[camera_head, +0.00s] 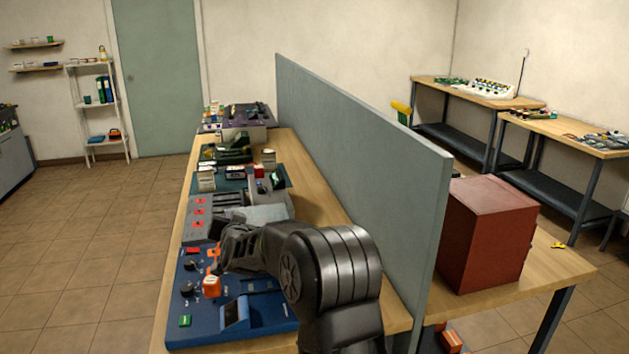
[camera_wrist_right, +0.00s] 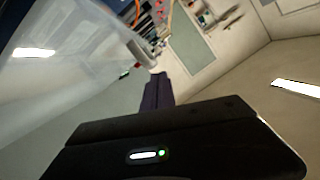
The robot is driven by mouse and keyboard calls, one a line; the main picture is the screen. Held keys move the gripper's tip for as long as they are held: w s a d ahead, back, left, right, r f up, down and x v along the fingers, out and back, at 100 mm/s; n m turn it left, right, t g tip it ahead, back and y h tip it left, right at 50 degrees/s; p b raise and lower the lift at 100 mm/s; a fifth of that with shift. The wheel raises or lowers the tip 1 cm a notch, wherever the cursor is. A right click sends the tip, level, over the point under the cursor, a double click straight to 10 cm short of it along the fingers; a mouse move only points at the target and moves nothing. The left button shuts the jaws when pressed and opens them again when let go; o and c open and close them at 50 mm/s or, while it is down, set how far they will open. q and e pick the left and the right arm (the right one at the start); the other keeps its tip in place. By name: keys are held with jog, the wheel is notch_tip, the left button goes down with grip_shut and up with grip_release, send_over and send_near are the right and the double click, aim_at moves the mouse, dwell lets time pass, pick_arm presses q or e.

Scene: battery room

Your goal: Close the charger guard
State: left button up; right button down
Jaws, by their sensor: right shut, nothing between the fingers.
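A pale, translucent panel (camera_wrist_right: 70,65) fills the upper left of the right wrist view, close to the fingers; it looks like the charger guard. In the head view a pale grey plate (camera_head: 266,214) stands beside the grey charger unit (camera_head: 200,228) and seems to be the same guard, partly hidden behind my right arm. My right gripper (camera_head: 224,250) is at the near end of this unit, above the far edge of the blue panel. Its dark fingers (camera_wrist_right: 157,91) are shut and empty. Whether they touch the guard cannot be told. My left gripper is out of view.
The blue panel (camera_head: 205,327) with knobs and an orange block (camera_head: 211,286) lies nearest on the bench. A tall grey divider (camera_head: 360,150) runs along the right side. A red box (camera_head: 487,234) stands beyond it. Floor on the left is clear.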

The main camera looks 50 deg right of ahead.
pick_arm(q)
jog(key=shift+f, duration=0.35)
pick_arm(e)
jog(key=shift+w+a+f, duration=0.1)
jog(key=shift+a+f, duration=0.05)
jog(key=shift+f, duration=0.35)
jog(key=shift+a+f, duration=0.1)
jog(key=shift+f, duration=0.05)
jog(key=r, duration=0.1)
jog(key=r+p, duration=0.1)
jog(key=r, duration=0.1)
jog(key=d+r, duration=0.1)
jog(key=shift+s+r+p, duration=0.25)
jog(key=shift+r+p, duration=0.1)
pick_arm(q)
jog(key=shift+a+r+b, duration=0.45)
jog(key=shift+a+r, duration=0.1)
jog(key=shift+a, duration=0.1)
pick_arm(e)
jog(key=v, duration=1)
jog(key=shift+a, duration=0.25)
jog(key=shift+w+f, duration=0.1)
